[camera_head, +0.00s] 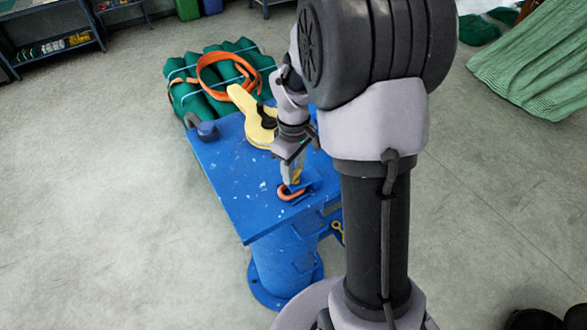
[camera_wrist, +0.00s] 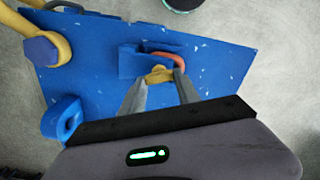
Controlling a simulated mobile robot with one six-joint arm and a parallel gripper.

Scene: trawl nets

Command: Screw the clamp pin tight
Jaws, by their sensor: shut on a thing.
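My gripper (camera_wrist: 160,81) is shut on a small yellow pin (camera_wrist: 158,74), held between its two grey fingertips in the wrist view. The pin sits beside a curved orange-red clamp (camera_wrist: 168,57) and a blue bracket (camera_wrist: 129,62) on the blue table top. How deep the pin sits in the clamp is hidden. In the head view, my gripper (camera_head: 291,176) points down at the near end of the table. The orange-red clamp (camera_head: 288,193) shows just below the fingertips, with a bit of yellow pin (camera_head: 297,176) beside them.
The blue table (camera_head: 232,175) stands on a round pedestal. A green bundle with an orange strap (camera_head: 225,72) lies beyond. The floor at left is clear.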

